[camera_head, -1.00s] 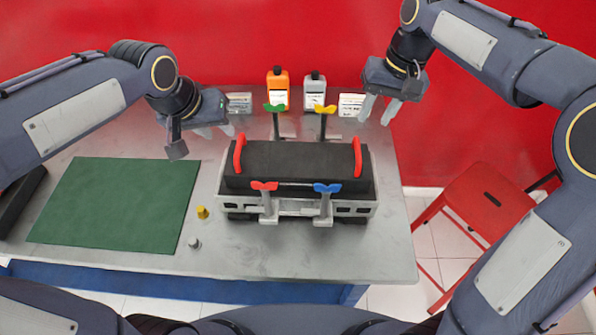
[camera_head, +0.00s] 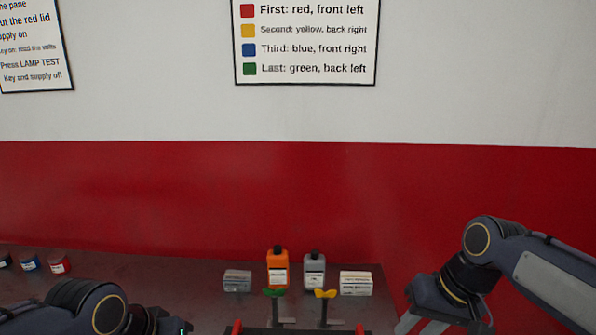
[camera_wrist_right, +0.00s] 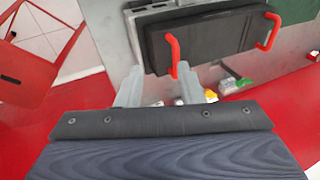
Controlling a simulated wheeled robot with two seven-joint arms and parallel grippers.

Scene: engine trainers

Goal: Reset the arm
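My right arm enters the head view at the lower right, its gripper (camera_head: 425,322) cut by the bottom edge. In the right wrist view its two pale fingers (camera_wrist_right: 160,84) stand apart with nothing held. The black engine cover (camera_wrist_right: 200,40) with red handles (camera_wrist_right: 268,32) lies beyond them; one handle appears between the fingers but is apart from them. My left arm shows only at the bottom left of the head view, and its fingers are out of frame. A green wing clamp (camera_head: 274,292) and a yellow one (camera_head: 325,293) show at the bottom edge.
An orange bottle (camera_head: 278,270), a grey bottle (camera_head: 314,271) and two small boxes stand at the table's back. A wall sign (camera_head: 307,42) lists red front left, yellow back right, blue front right, green back left. A red stool (camera_wrist_right: 35,60) stands beside the table.

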